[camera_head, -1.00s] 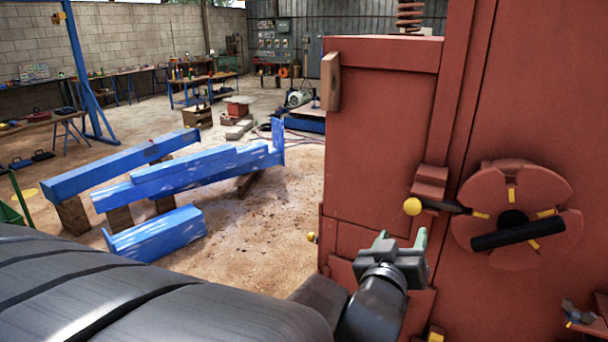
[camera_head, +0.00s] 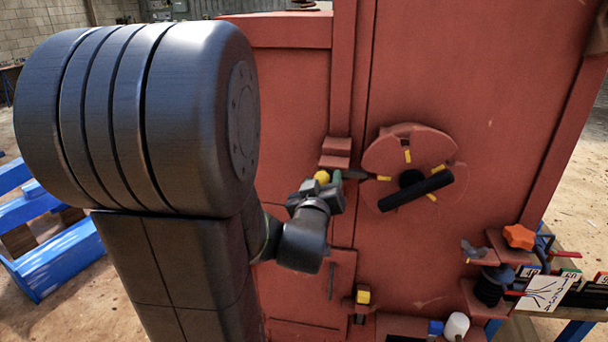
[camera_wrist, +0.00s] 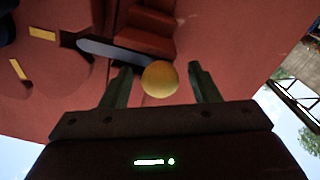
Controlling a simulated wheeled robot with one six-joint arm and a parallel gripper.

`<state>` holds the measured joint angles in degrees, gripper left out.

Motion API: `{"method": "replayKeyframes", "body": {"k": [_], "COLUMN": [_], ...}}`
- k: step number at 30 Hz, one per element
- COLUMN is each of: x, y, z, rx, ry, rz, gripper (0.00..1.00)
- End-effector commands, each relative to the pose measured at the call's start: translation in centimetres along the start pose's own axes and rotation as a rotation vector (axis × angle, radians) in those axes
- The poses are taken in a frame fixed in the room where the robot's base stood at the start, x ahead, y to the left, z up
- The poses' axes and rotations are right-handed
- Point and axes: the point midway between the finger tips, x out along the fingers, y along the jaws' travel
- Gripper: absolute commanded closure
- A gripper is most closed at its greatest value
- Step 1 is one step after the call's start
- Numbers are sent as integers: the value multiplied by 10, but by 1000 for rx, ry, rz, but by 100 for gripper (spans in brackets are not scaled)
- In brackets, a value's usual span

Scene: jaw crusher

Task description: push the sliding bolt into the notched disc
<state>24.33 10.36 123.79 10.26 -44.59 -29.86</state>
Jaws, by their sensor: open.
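The notched disc (camera_head: 390,155) is a red wheel with yellow marks and a black bar handle, on the red machine wall. The sliding bolt (camera_head: 354,174) is a dark rod with a yellow ball knob (camera_head: 322,177), under a red stepped block (camera_head: 336,152). Its tip lies at the disc's left edge; whether it sits in a notch I cannot tell. In the wrist view the knob (camera_wrist: 160,79) lies between the two open fingers of my gripper (camera_wrist: 160,85), with gaps on both sides. The bolt's rod (camera_wrist: 110,50) runs from it toward the disc (camera_wrist: 50,75).
Below the disc at right are an orange knob (camera_head: 519,237), small brackets and a table with a white card (camera_head: 545,293). Blue beams (camera_head: 60,255) lie on the floor at left.

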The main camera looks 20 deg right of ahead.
Motion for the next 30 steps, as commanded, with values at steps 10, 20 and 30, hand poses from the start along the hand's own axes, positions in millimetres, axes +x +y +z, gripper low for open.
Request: {"method": "replayKeyframes", "body": {"k": [10, 20, 30], "x": [6, 6, 7], "y": [0, 0, 4], "z": [0, 0, 5], "rx": [0, 0, 1], "ry": [1, 0, 2], "rz": [1, 0, 2], "gripper": [45, 92, 100]}}
